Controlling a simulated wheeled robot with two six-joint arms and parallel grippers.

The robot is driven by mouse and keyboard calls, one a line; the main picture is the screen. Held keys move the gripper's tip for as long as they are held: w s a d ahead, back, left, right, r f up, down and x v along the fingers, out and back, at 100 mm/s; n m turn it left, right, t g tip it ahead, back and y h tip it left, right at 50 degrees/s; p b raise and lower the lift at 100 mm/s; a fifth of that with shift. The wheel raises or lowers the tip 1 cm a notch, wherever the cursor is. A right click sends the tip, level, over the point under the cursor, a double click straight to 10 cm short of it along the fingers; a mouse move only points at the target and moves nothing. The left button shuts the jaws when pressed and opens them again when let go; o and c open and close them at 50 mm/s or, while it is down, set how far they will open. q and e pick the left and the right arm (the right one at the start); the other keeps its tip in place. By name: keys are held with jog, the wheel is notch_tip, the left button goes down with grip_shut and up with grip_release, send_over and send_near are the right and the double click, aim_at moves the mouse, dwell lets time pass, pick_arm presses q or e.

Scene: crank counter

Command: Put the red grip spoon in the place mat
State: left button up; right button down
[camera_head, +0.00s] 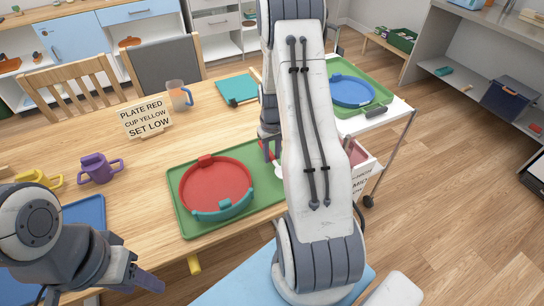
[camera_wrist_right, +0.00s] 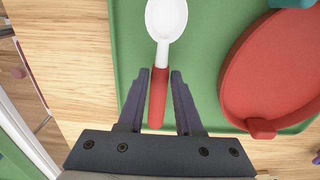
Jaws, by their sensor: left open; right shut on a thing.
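The red grip spoon (camera_wrist_right: 166,20) has a white bowl and a red handle. It shows over the green place mat (camera_wrist_right: 130,40) in the right wrist view, its handle between the fingers of my right gripper (camera_wrist_right: 154,80), which is shut on it. In the head view the green place mat (camera_head: 187,222) lies on the wooden table, and the spoon's white bowl (camera_head: 279,171) shows over its right part, partly hidden by my right arm. Whether the spoon touches the mat I cannot tell. My left gripper (camera_head: 97,291) is open and empty at the lower left.
A blue plate (camera_head: 352,90) is on a cart.

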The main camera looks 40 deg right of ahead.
jog(key=shift+f, duration=0.75)
jog(key=shift+f, duration=0.2)
jog(key=c, duration=0.6)
grip_release()
jog(key=shift+r, duration=0.1)
